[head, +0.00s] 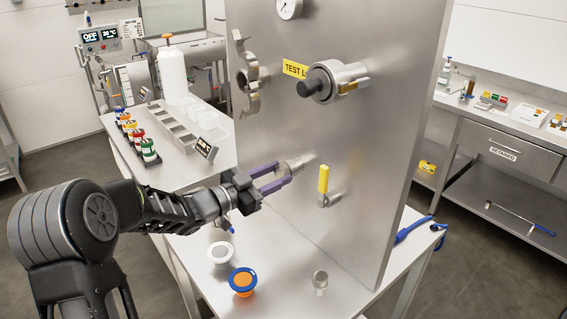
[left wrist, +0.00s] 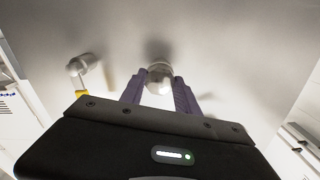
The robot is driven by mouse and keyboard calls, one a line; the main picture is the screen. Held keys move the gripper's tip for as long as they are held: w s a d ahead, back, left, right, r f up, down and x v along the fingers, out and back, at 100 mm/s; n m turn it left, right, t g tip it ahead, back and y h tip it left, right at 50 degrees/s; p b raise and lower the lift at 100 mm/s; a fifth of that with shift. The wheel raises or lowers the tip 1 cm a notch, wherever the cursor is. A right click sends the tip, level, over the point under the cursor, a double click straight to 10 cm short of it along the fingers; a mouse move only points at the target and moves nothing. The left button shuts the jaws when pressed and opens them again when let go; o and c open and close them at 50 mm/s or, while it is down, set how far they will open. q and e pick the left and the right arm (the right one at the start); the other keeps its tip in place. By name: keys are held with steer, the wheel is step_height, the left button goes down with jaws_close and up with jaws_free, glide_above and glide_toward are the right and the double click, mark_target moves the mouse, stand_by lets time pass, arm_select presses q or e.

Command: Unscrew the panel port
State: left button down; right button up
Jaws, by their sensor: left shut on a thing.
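The panel port (head: 297,163) is a small round metal fitting low on the upright steel panel (head: 385,120). My left gripper (head: 283,174) has purple fingers, reaches it from the left and is shut on it. In the left wrist view the port (left wrist: 160,72) shows as a rounded metal piece between the tips of the two purple fingers (left wrist: 160,88). The face of the port is partly hidden by the fingers in the head view. My right gripper is not in view.
A yellow-handled valve (head: 323,180) sits just right of the port. Above are a capped sight port (head: 335,80) and an open clamp (head: 247,75). A white ring (head: 220,252), a blue-and-orange gasket (head: 243,281) and a small metal fitting (head: 320,280) lie on the table below.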

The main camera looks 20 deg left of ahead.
arm_select(q)
steer(key=shift+r+n+p, duration=0.1)
steer(key=shift+n+p, duration=0.5)
steer(key=shift+n, duration=0.2)
steer(key=shift+n+p, duration=0.6)
steer(key=n+p, duration=0.2)
steer(key=shift+r+n+p, duration=0.1)
steer(key=shift+n+p, duration=0.2)
steer(key=shift+f+n+p, duration=0.2)
steer(key=shift+n+p, duration=0.35)
steer(key=shift+n, duration=0.35)
steer(key=c, duration=1.1)
jaws_free()
steer(key=shift+c, duration=0.2)
